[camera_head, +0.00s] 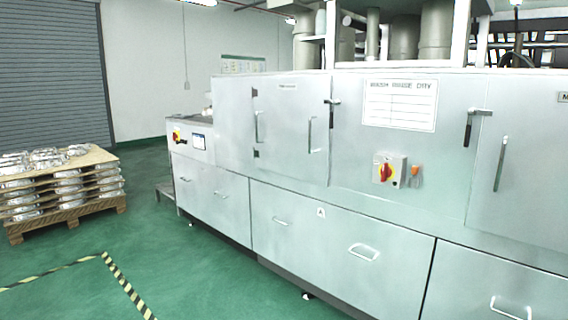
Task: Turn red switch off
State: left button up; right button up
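A red rotary switch (385,171) on a yellow plate is set in a small grey box on the front of the long metal machine (345,165), right of the picture's middle. A small orange-red part (415,170) sits just right of that box. A second red and yellow switch (177,136) shows on the machine's far left end, beside a small screen (199,141). The setting of either switch is too small to tell. Neither of my grippers is in view.
A wooden pallet (66,224) with stacked aluminium castings stands at the left. Yellow-black tape (126,284) marks the green floor (200,285), which is clear before the machine. Door handles (502,163) and drawer handles (363,252) stick out from its front.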

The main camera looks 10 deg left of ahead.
aim_at(386, 172)
jog(key=u, duration=0.6)
jog(key=i, duration=2.65)
jog(key=z, duration=1)
